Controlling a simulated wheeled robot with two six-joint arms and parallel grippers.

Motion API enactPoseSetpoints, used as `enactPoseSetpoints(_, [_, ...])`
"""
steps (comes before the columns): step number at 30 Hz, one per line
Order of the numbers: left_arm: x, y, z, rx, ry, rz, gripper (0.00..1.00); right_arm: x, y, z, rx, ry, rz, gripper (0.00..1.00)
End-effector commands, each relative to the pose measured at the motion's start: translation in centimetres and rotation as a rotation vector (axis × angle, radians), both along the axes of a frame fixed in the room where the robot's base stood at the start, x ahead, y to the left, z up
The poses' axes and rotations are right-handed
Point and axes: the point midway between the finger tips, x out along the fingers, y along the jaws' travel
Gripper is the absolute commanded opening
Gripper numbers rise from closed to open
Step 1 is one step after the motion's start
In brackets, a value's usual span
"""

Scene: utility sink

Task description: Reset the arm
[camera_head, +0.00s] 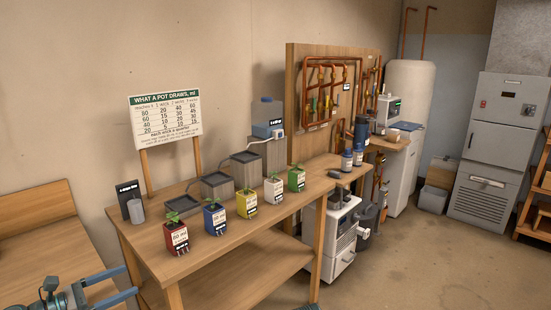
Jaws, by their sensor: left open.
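My left gripper (131,282) is in the lower left corner. Its two blue-grey fingers are spread apart with nothing between them. It is in front of the left end of the wooden bench and apart from the pots. The lower part of my left arm is cut off by the picture edge. My right gripper cannot be made out. A small dark tip at the bottom edge is too little to identify.
The wooden bench (150,250) holds a red pot (176,238), blue pot (214,218), yellow pot (247,203), white pot (273,189) and green pot (296,179). Grey trays, a sign (165,115) and a water tank (267,115) stand behind. Floor (410,260) is clear at right.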

Motion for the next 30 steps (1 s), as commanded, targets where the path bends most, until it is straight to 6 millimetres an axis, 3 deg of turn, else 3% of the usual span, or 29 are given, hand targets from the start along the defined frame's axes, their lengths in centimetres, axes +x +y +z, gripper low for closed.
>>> enactPoseSetpoints(11, [1.9, -7.1, -3.8, 0.224, 0.012, -0.159, 1.00, 0.0, 0.0, 0.0, 0.000, 0.000, 0.000, 0.00])
enactPoseSetpoints(18, [2.3, -15.1, -8.2, 0.502, -0.016, -0.390, 1.00, 0.0, 0.0, 0.0, 0.000, 0.000, 0.000, 0.00])
enactPoseSetpoints(24, [0.6, -23.7, -13.4, 0.853, -0.120, -0.741, 1.00, 0.0, 0.0, 0.0, 0.000, 0.000, 0.000, 0.00])
enactPoseSetpoints(30, [-2.7, -29.8, -17.5, 1.178, -0.297, -1.142, 1.00, 0.0, 0.0, 0.0, 0.000, 0.000, 0.000, 0.00])
